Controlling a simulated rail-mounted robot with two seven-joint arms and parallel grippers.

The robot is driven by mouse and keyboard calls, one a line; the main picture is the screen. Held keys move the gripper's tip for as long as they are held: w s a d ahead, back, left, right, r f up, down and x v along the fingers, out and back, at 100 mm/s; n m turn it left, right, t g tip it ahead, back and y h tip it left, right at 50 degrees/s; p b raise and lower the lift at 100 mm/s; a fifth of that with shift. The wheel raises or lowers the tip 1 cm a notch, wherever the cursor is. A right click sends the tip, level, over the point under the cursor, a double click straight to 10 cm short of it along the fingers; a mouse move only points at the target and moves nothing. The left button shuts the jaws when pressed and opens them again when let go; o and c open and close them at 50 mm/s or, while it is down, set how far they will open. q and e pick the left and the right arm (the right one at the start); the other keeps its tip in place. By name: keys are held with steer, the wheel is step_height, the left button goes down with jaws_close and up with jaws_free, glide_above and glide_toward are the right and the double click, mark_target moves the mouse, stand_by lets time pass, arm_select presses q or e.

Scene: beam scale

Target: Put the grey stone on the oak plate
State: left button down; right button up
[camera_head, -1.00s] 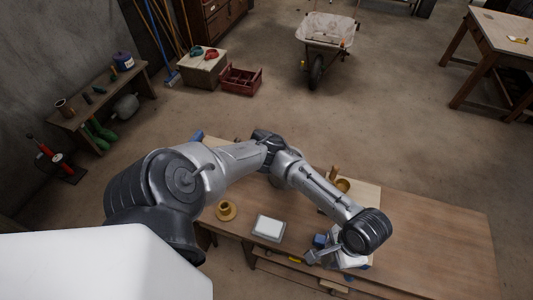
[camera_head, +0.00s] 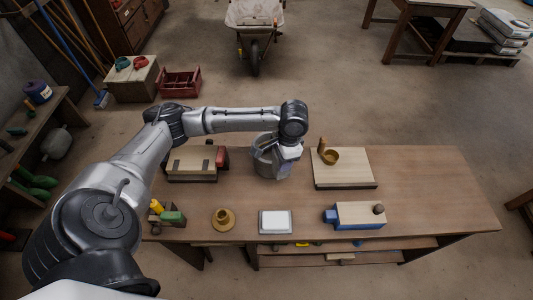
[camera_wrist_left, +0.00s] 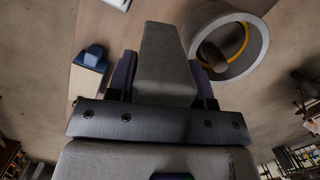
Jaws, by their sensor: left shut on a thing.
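My left gripper (camera_head: 284,172) hangs above the bench, beside the grey round tub. In the left wrist view its fingers (camera_wrist_left: 162,80) are shut on the grey stone (camera_wrist_left: 165,55), a tapered grey block. The stone cannot be made out in the head view. A pale wooden plate (camera_head: 357,213), which I take for the oak plate, lies on a blue base at the bench's front right, with a small dark brown lump (camera_head: 379,209) at its right end. The gripper is behind and left of this plate, apart from it. My right gripper is not in view.
The grey tub (camera_head: 262,160) also shows in the wrist view (camera_wrist_left: 253,62), with brown things inside. A pale board (camera_head: 345,180) carries a brass bowl (camera_head: 330,157). A white tray (camera_head: 275,222) and brass cup (camera_head: 223,219) stand in front. The bench's right end is clear.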

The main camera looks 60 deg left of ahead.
arm_select(q)
steer(key=w+a+r+m+t+y+b, duration=0.1)
steer(key=w+a+m, duration=0.1)
steer(key=a+m, duration=0.65)
steer(key=w+a+r+m+t+y+b, duration=0.1)
steer(key=w+a+m, duration=0.1)
steer(key=a+m, duration=0.65)
steer(key=shift+m, duration=0.3)
steer(key=shift+w+d+f+p, duration=0.1)
steer(key=shift+f+p, duration=0.2)
steer(key=shift+f, duration=1.35)
steer(key=shift+s+d+f+p, duration=0.15)
steer(key=shift+f+p, duration=0.15)
steer(key=shift+f, duration=1.3)
steer(key=shift+w+d+f+p, duration=0.15)
steer(key=shift+f+p, duration=0.15)
steer(key=shift+f, duration=1.35)
steer(key=c, duration=1)
jaws_free()
steer(key=shift+f, duration=0.2)
steer(key=o, duration=0.5)
steer(key=shift+r, duration=0.1)
